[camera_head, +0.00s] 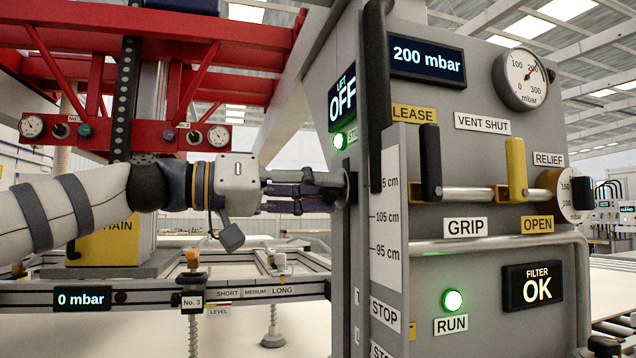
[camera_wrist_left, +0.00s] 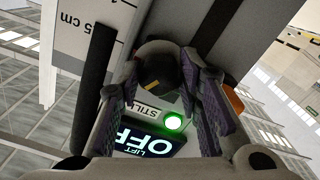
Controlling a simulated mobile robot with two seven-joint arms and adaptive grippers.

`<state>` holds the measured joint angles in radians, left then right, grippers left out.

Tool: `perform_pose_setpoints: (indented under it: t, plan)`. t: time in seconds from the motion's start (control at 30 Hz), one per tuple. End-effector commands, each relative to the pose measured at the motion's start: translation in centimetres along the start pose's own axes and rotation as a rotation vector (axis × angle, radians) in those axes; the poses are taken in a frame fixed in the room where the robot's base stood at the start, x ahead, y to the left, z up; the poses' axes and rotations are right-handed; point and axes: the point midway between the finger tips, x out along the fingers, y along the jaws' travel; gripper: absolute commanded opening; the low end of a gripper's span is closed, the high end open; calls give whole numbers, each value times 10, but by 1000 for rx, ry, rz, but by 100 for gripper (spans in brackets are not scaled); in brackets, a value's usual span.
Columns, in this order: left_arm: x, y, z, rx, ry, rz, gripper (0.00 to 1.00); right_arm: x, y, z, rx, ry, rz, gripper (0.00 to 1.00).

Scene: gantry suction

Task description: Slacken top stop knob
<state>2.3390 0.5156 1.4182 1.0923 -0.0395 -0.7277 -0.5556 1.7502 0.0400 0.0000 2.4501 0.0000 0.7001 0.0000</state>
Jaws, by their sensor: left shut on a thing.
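The stop knob is a dark round knob with a yellow mark in the left wrist view (camera_wrist_left: 155,72), on the side of the grey cabinet (camera_head: 590,235) by the height scale (camera_head: 387,215). In the head view only its round edge (camera_head: 350,189) shows at my fingertips. My left gripper (camera_head: 332,190) reaches in from the left, level, with its fingers closed around the knob. In the left wrist view the two fingers (camera_wrist_left: 160,78) sit on either side of it. My right gripper is not in view.
A dark vertical bar (camera_head: 376,90) runs close beside the scale. The lift display (camera_head: 342,104) reads OFF above my fingers, with a green lamp (camera_head: 339,141) lit. Levers and a handrail (camera_head: 500,243) stand out from the cabinet front. A rail (camera_head: 150,290) lies below my arm.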

Motion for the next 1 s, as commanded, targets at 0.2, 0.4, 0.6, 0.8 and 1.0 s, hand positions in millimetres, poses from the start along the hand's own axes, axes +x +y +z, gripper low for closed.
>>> perform_pose_setpoints:
  t: [0.2,0.4,0.6,0.8,1.0]
  plan:
    - [0,2,-2,-112,2,1,4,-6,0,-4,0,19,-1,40]
    - [0,1,-1,-171,2,1,4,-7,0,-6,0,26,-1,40]
    - [0,0,-1,-193,2,0,4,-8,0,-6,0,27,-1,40]
    - [0,0,-1,-194,2,0,4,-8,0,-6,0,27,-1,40]
    - [0,0,-1,-193,2,0,48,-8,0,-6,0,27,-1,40]
